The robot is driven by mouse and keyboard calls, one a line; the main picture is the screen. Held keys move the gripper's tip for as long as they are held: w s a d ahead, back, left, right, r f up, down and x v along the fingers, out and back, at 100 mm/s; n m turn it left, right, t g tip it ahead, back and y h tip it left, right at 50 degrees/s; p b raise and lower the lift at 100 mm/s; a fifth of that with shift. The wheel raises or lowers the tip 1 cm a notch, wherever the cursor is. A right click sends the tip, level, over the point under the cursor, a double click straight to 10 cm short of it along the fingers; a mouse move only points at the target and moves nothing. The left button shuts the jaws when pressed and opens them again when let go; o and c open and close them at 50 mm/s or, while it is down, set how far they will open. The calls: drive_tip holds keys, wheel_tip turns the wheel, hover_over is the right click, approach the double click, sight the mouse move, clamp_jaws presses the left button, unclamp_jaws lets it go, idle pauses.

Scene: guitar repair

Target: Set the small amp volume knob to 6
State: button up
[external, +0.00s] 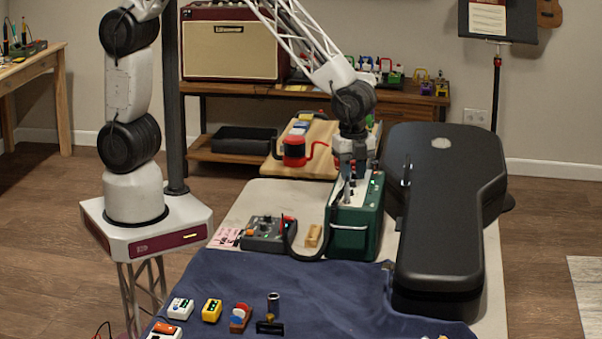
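A small green amp-like box (348,242) stands on the work table, with a light control panel on its top. My gripper (348,196) points down over the left part of that top panel. Its fingertips are at or just above the panel; I cannot tell whether they touch a knob. The volume knob and its markings are too small and partly hidden behind my gripper to read. I cannot tell whether the fingers are open or shut.
A large black guitar case (440,225) lies close on the right. A grey device with knobs (266,234) and a small wooden block (313,236) sit on the left. Several pedals, one yellow (212,310), lie on the blue cloth (330,291) in front.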

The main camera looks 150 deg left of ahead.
drive_tip(key=shift+f, duration=0.95)
idle(0.4)
drive_tip(key=shift+r, duration=0.15)
idle(0.8)
drive_tip(key=c, duration=0.4)
